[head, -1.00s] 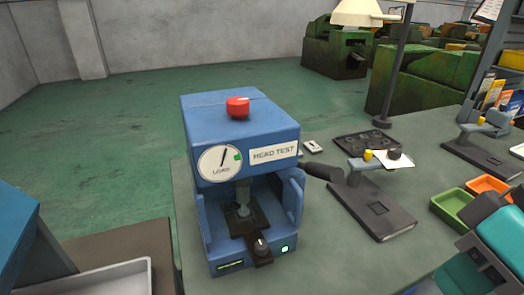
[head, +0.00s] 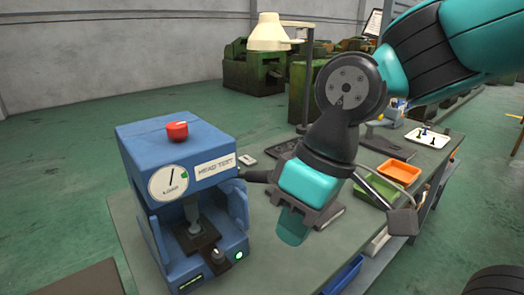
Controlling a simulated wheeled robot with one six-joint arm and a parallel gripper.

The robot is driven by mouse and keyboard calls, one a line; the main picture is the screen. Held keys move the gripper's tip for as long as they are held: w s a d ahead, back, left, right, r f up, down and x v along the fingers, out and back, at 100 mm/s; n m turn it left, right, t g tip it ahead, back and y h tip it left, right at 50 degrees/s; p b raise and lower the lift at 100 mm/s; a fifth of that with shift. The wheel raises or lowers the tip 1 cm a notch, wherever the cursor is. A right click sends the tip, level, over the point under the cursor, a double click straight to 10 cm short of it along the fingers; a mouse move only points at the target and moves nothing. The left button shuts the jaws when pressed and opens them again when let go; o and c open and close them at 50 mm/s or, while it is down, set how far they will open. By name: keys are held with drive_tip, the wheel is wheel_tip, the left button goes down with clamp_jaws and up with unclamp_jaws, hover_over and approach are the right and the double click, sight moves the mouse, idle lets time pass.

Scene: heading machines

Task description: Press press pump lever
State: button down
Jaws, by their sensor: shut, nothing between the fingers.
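The blue press (head: 178,150) labelled HEAD TEST stands on the bench at left centre, with a red knob on top and a load dial on its front. Its dark pump lever (head: 257,176) sticks out from its right side; the lever's far end is partly hidden behind my arm. My gripper (head: 293,227) points downward, to the right of the press and in front of the lever. It is shut and holds nothing. It appears apart from the lever, though depth is hard to judge.
An orange tray (head: 398,172) and a white tray (head: 427,138) sit farther right on the grey bench (head: 325,250). A lamp (head: 270,33) stands behind. A dark stand is partly hidden behind my gripper.

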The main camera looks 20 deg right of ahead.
drive_tip(key=w+d+r+m+h+p, duration=0.1)
drive_tip(key=w+r+p, duration=0.1)
drive_tip(key=w+r, duration=0.2)
drive_tip(key=w+d+r+m+p, duration=0.1)
drive_tip(key=w+r, duration=0.3)
drive_tip(key=w, duration=0.7)
drive_tip(key=w+d+r+m+h+p, duration=0.1)
drive_tip(key=w+d+r+p, duration=0.2)
drive_tip(key=w, duration=0.4)
drive_tip(key=shift+w+d+r+t+h+p, duration=0.2)
drive_tip(key=shift+d+r+t+h+p, duration=0.1)
drive_tip(key=shift+r, duration=0.4)
drive_tip(key=p, duration=0.3)
approach(246, 175)
drive_tip(key=d, duration=0.2)
drive_tip(key=shift+s+d+f+p, duration=0.1)
drive_tip(key=shift+s+f, duration=0.3)
drive_tip(key=shift+f, duration=0.2)
drive_tip(key=shift+s+a+f+p, duration=0.15)
drive_tip(key=shift+s+f, duration=0.2)
drive_tip(key=shift+f, duration=0.3)
drive_tip(key=shift+s+d+f+p, duration=0.15)
drive_tip(key=shift+s+f, duration=0.25)
drive_tip(key=shift+f, duration=0.2)
